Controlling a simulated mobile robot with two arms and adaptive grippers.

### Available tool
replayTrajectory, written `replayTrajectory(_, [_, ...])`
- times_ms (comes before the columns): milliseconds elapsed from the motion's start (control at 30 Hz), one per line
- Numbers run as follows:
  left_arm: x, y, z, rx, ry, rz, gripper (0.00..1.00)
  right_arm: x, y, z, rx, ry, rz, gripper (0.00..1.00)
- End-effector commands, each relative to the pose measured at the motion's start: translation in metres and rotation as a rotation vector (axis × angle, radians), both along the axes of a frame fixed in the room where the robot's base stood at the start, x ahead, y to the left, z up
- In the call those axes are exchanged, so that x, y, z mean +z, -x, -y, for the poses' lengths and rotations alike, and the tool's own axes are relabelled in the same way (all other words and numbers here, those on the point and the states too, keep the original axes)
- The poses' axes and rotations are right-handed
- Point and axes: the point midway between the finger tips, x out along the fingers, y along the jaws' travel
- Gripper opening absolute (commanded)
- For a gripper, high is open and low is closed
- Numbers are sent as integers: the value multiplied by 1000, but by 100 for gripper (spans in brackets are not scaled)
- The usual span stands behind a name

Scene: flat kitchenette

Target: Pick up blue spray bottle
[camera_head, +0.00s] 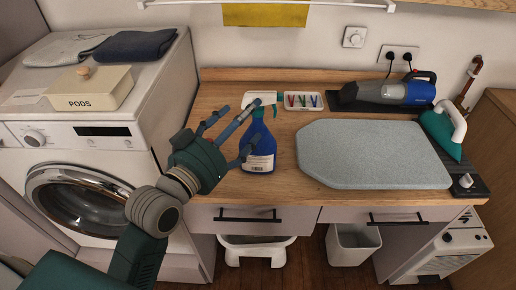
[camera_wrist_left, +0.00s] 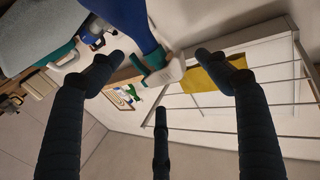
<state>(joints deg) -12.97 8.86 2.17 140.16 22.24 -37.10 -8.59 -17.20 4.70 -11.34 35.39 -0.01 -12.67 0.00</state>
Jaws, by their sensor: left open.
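The blue spray bottle (camera_head: 262,148) stands upright on the wooden counter, with a white and teal trigger head and a pale label low on its front. My left gripper (camera_head: 238,130) is open just left of the bottle, its fingers pointing toward it. In the left wrist view, the bottle's blue body (camera_wrist_left: 128,14) and its white and teal head (camera_wrist_left: 165,74) show between and beyond the spread fingers (camera_wrist_left: 158,62). Whether any finger touches the bottle cannot be told. My right gripper is not in view.
The wooden counter (camera_head: 230,95) also holds a tray of coloured pegs (camera_head: 303,101), a grey ironing pad (camera_head: 370,153), a handheld vacuum (camera_head: 395,91) and a teal iron (camera_head: 440,132). A washing machine (camera_head: 85,180) with a pods box (camera_head: 88,90) stands left.

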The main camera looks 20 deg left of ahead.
Motion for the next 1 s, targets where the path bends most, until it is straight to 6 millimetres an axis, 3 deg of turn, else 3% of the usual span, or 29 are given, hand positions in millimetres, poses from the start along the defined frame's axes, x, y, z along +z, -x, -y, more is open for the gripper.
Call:
replayTrajectory(267, [3, -24, 5, 0, 0, -3, 76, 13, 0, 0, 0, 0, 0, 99])
replayTrajectory(500, [1, -59, 11, 0, 0, -3, 76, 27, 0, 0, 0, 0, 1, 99])
replayTrajectory(833, [-2, -68, 13, 0, -2, -3, 76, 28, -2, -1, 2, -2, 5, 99])
replayTrajectory(867, [-2, -68, 13, 0, -2, -3, 74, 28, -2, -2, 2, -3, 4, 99])
replayTrajectory(1000, [-2, -68, 13, 0, -2, -4, 46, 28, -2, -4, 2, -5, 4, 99])
